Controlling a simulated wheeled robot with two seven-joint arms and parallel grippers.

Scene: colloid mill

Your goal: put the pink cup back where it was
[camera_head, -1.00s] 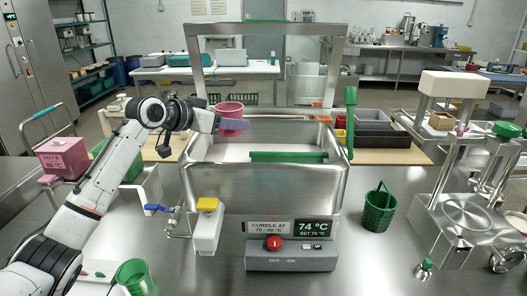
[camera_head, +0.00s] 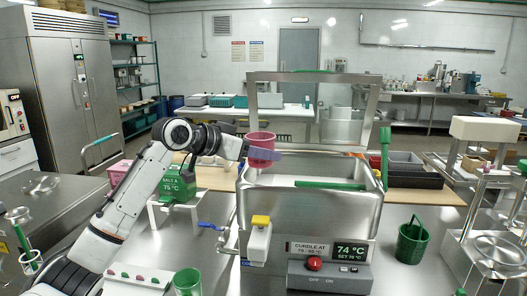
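The pink cup (camera_head: 261,146) is upright in the camera_head view, above the left rim of the steel vat (camera_head: 310,212). My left gripper (camera_head: 258,153) reaches it from the left. Its fingers are at the cup's wall, with one finger passing across the near side, and it appears shut on the cup. The cup looks raised clear of the vat. The far finger is hidden behind the cup. My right gripper is not in view.
A green box (camera_head: 177,186) and a pink box (camera_head: 119,172) stand left, behind my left arm. A green cup (camera_head: 187,283) is at the front left. A green basket (camera_head: 412,243) and a steel press (camera_head: 492,245) are to the right.

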